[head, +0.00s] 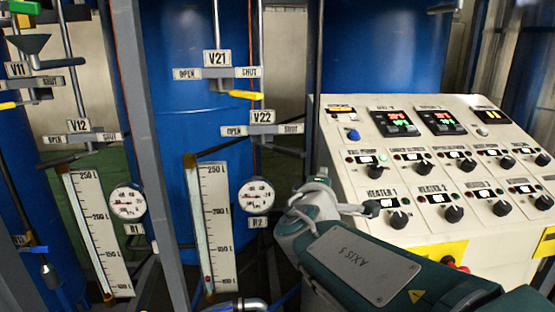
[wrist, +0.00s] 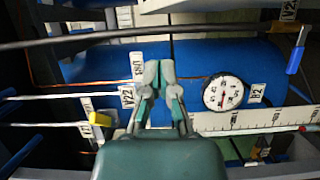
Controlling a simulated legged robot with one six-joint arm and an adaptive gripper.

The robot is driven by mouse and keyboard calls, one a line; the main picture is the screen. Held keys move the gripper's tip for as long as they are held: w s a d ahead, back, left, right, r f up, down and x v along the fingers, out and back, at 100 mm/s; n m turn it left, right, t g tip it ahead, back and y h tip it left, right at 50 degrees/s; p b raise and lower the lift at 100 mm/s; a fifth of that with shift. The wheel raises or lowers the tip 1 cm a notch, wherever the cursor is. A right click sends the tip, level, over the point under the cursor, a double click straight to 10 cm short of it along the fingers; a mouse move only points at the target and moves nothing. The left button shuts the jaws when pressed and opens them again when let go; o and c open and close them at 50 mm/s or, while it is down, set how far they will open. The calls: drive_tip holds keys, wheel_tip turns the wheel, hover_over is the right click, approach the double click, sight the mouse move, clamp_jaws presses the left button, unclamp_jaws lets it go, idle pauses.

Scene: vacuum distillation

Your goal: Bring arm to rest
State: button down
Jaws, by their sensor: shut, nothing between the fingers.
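My arm, with a teal link marked AXIS 5, reaches in from the lower right of the head view. My gripper (wrist: 158,72) shows in the wrist view with its two fingers together, shut and empty.
Blue tanks (head: 190,60) and grey posts (head: 140,150) stand behind.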

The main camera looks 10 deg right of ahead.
drive_tip(key=s+d+f+m+g, duration=0.4)
drive_tip(key=s+f+m, duration=0.1)
drive_tip(key=s, duration=0.2)
drive_tip(key=s+d+f+m+g, duration=0.4)
drive_tip(key=s+f, duration=0.1)
drive_tip(key=s, duration=0.2)
drive_tip(key=s+a+f+m+g+y, duration=0.2)
drive_tip(key=s+a+f+m+y, duration=0.2)
drive_tip(key=s+a+f+y, duration=0.3)
drive_tip(key=s+a, duration=0.2)
drive_tip(key=s, duration=0.1)
drive_tip(key=shift+s+a+f+g, duration=0.2)
drive_tip(key=shift+a+f+g, duration=0.15)
drive_tip(key=shift+g, duration=0.05)
drive_tip(key=shift+a, duration=0.2)
drive_tip(key=shift+d, duration=0.15)
